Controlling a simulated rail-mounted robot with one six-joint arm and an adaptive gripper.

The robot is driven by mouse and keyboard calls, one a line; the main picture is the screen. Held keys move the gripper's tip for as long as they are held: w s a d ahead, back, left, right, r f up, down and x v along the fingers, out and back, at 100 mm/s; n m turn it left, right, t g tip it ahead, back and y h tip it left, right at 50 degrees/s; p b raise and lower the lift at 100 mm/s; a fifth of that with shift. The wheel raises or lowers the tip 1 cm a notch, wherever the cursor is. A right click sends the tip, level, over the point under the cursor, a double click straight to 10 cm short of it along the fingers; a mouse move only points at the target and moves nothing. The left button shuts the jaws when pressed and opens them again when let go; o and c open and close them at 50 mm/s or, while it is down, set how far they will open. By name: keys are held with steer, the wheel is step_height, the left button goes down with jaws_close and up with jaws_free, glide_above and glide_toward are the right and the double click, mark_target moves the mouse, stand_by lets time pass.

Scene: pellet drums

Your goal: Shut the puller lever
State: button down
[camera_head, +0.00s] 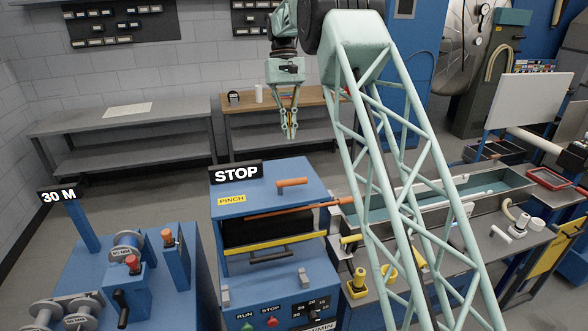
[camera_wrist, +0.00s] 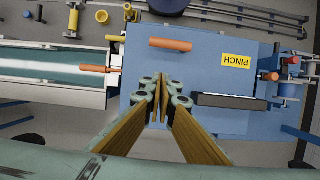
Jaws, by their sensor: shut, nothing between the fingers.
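The blue puller machine (camera_head: 262,185) stands under a STOP sign (camera_head: 236,173) and bears a yellow PINCH label (camera_head: 231,200). A short orange handle (camera_head: 292,182) lies on its top; it also shows in the wrist view (camera_wrist: 170,44). A longer orange bar (camera_head: 290,211) runs along the front, out past the right side. I cannot tell for sure which is the puller lever. My gripper (camera_head: 290,136) is shut and empty, above and behind the machine, apart from both handles. Its fingertips show in the wrist view (camera_wrist: 162,82), over the blue top.
A long water trough (camera_head: 475,192) stands right of the machine. A spool stand (camera_head: 110,280) with a 30 M sign (camera_head: 58,195) stands at the left. My arm's lattice link covers part of the trough's near side. Benches (camera_head: 120,120) line the back wall, with open floor before them.

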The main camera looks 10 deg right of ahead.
mark_target(292, 182)
steer(key=shift+f, duration=0.1)
steer(key=x, duration=1)
steer(key=shift+s, duration=0.2)
steer(key=shift+s+p, duration=0.35)
steer(key=shift+s, duration=0.7)
steer(key=shift+s+f, duration=0.3)
steer(key=shift+s, duration=0.45)
